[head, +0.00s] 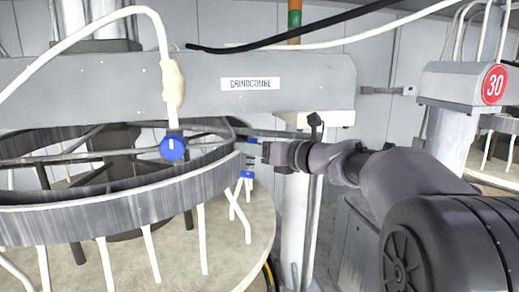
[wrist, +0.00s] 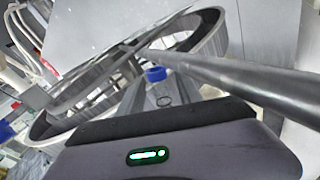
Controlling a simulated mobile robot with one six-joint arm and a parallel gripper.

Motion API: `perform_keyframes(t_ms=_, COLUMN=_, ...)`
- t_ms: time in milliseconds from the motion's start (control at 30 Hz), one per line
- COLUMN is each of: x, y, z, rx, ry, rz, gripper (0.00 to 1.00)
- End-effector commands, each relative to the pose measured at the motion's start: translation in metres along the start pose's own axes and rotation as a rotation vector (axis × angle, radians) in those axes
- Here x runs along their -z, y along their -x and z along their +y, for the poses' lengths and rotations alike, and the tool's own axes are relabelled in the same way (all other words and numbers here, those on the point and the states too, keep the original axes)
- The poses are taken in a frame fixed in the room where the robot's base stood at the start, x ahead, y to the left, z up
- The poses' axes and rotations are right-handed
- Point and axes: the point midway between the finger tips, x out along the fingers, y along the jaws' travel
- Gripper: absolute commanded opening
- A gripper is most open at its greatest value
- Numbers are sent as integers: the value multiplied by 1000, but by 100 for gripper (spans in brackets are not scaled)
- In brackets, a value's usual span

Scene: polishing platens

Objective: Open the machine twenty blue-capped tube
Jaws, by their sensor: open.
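A white tube arches down at the left of the head view, with a cream sleeve and a round blue cap (head: 173,147) at its lower end. A smaller blue piece (head: 247,174) shows just below my gripper. In the wrist view a blue piece (wrist: 155,74) lies ahead of my gripper (wrist: 160,95); I cannot tell which blue piece it is.
A grey beam (head: 200,90) labelled GRINDCOMBE spans above the ring. White legs (head: 203,240) stand under the ring on a round beige table (head: 255,225). A dark bar (wrist: 240,80) crosses the wrist view.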

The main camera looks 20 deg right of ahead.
Motion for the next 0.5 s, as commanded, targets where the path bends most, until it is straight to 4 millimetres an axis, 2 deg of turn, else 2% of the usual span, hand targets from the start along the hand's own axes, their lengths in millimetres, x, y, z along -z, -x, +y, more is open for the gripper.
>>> perform_keyframes(t_ms=167, x=1, y=25, z=-1, rx=4, ry=1, rz=-1, gripper=41)
perform_keyframes(t_ms=500, x=2, y=120, z=-2, rx=7, ry=1, rz=-2, gripper=41)
